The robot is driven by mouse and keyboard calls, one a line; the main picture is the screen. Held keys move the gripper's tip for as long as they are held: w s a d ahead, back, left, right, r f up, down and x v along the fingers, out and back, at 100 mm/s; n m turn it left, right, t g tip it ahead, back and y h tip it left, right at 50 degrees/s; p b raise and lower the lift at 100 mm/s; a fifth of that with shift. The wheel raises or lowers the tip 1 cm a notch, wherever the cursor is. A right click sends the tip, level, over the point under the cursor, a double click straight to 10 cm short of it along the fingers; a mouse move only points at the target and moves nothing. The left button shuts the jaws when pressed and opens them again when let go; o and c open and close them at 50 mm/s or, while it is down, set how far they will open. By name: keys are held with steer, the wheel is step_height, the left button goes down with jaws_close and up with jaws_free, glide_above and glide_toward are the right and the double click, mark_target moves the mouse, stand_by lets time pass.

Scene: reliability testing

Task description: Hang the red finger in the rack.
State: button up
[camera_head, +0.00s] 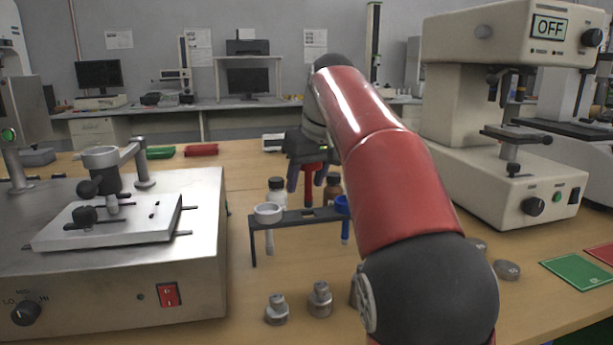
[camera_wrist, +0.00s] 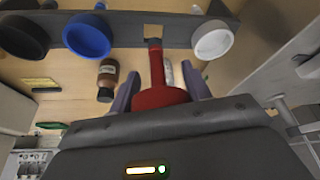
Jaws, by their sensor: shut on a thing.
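My gripper (camera_head: 307,181) is shut on the red finger (camera_head: 313,170), behind the rack in the head view. In the wrist view the gripper (camera_wrist: 160,82) has one jaw on each side of the red finger's round cap (camera_wrist: 160,98). Its thin stem points toward the rack (camera_wrist: 120,18). The stem's tip overlaps the rack's edge below an empty square notch; I cannot tell if they touch. The notch lies between the blue finger (camera_wrist: 87,36) and white finger (camera_wrist: 211,40). A black finger (camera_wrist: 24,37) hangs beyond the blue one. The rack (camera_head: 303,216) stands on the table.
A white bottle (camera_head: 277,190) and a brown bottle (camera_head: 333,188) stand behind the rack. Metal weights (camera_head: 320,298) stand in front. A steel machine (camera_head: 130,250) is at left, a beige tester (camera_head: 500,160) at right.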

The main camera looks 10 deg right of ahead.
mark_target(307, 205)
steer(key=shift+f, duration=0.1)
stand_by(0.3)
steer(key=shift+f+b, duration=1.4)
steer(key=shift+f, duration=0.5)
steer(key=shift+f, duration=0.1)
